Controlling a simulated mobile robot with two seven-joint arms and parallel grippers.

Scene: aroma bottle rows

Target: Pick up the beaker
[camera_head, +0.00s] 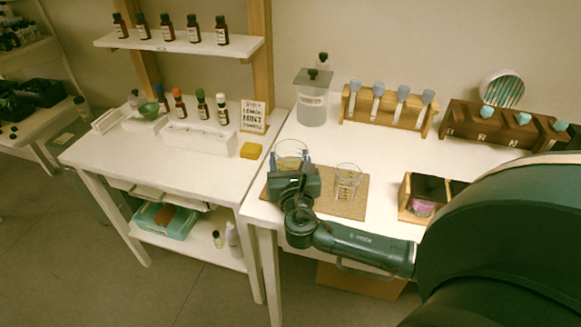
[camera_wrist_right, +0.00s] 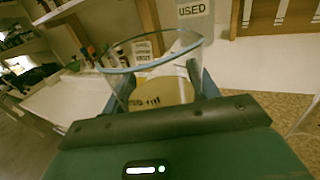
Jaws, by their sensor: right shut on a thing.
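A clear glass beaker (camera_head: 291,148) shows behind my right gripper (camera_head: 292,168) in the head view, at the left part of the brown mat (camera_head: 327,208). The gripper is shut on it and hides its lower part. In the right wrist view the beaker (camera_wrist_right: 150,72) stands between the two fingers, its rim open toward the camera. A yellowish round patch shows through its glass. I cannot tell whether its base touches the mat. A second, smaller glass (camera_head: 347,182) with markings stands on the mat to the right. My left gripper is not in view.
A jar with a grey lid (camera_head: 312,100) stands behind the mat. Wooden racks (camera_head: 388,108) with blue-capped tubes line the back, and a wooden box (camera_head: 421,199) is at right.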

